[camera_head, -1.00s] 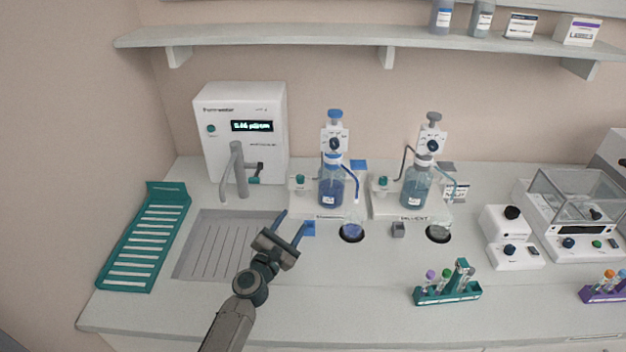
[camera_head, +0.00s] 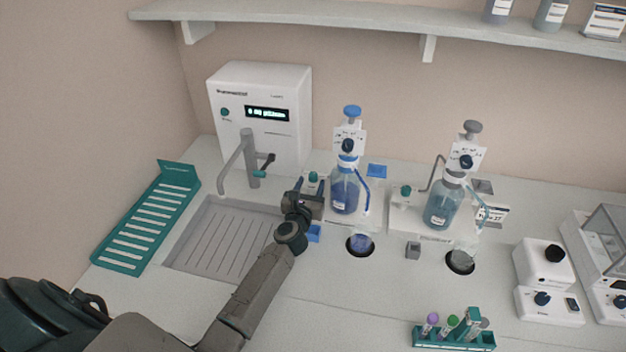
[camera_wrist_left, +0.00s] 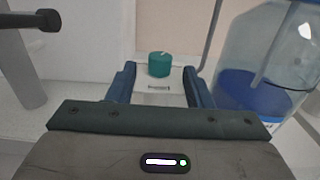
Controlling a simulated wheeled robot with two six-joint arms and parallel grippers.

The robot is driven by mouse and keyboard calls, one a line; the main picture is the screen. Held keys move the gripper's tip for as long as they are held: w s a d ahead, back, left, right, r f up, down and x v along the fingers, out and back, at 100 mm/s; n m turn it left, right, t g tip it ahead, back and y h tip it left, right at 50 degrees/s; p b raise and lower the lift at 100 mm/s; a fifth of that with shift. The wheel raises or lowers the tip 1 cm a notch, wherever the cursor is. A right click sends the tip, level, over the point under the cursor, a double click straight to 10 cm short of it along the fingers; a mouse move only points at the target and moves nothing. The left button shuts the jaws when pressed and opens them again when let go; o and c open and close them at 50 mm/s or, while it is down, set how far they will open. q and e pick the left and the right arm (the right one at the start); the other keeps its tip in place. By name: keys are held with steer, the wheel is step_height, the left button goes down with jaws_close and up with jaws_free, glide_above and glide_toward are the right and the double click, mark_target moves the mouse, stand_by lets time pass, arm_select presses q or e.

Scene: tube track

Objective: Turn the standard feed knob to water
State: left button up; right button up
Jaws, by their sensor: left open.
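A teal knob (camera_head: 313,176) sits on the white base to the left of the blue-liquid bottle (camera_head: 344,190). In the left wrist view this knob (camera_wrist_left: 160,64) is upright, ahead of and between my left fingertips. A small label below it is too blurred to read. My left gripper (camera_head: 309,186) is open, close in front of the knob, with one finger on each side. It also shows in the left wrist view (camera_wrist_left: 160,82), with no visible contact on the knob. A second teal knob (camera_head: 405,191) sits by the grey bottle (camera_head: 442,206). My right gripper is out of view.
The white water unit (camera_head: 262,120) with its grey tap (camera_head: 246,160) stands left of the knob. The blue bottle stands close on the right. A sink grate (camera_head: 225,240), teal rack (camera_head: 145,225) and test-tube rack (camera_head: 455,338) are around. The front counter is mostly clear.

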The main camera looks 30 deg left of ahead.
arm_select(q)
steer(key=shift+x, duration=1.1)
steer(key=shift+w, duration=0.15)
steer(key=shift+a, duration=0.1)
steer(key=shift+c, duration=0.7)
steer(key=c, duration=0.7)
steer(key=shift+c, duration=0.7)
steer(key=shift+r, duration=0.1)
steer(key=shift+a+r+m+h+p, duration=0.2)
steer(key=shift+m+h+p, duration=0.4)
steer(key=shift+h+p, duration=0.25)
steer(key=shift+f+m+t+h, duration=0.1)
steer(key=shift+m+t+h, duration=0.2)
steer(key=shift+m+h, duration=0.6)
steer(key=shift+f+h+p, duration=0.1)
steer(key=shift+h+p, duration=0.25)
steer(key=shift+h, duration=0.3)
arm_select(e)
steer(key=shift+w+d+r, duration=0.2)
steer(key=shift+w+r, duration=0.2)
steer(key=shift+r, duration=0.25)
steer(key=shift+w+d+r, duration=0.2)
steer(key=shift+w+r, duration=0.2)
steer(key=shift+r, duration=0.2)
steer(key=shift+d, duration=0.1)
